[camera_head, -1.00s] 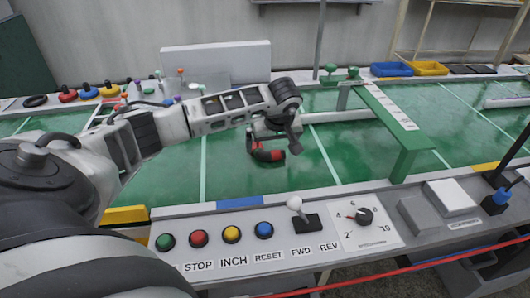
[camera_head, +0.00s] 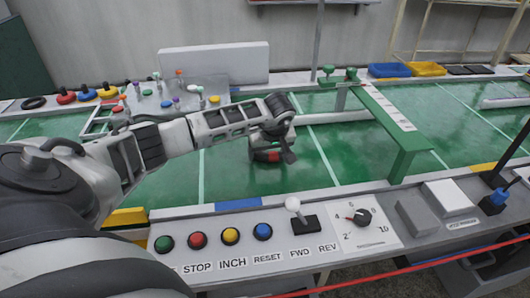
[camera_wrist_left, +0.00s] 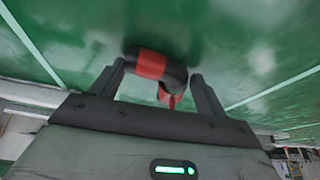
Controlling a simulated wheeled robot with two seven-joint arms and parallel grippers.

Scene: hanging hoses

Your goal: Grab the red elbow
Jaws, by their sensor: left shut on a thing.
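The red elbow (camera_wrist_left: 152,65) is a short curved pipe piece, black with red bands. In the left wrist view it lies between the two fingers of my left gripper (camera_wrist_left: 158,85), which is shut on it. In the head view the elbow (camera_head: 268,156) shows partly below the gripper (camera_head: 266,148), over the green belt; the gripper and wrist hide much of it. I cannot tell whether it touches the belt. My right gripper is not in view.
A control panel with coloured buttons, a white-topped lever (camera_head: 295,205) and a dial (camera_head: 361,217) runs along the front edge. A green bridge (camera_head: 408,150) spans the belt at right. The belt (camera_head: 330,155) around the gripper is mostly clear.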

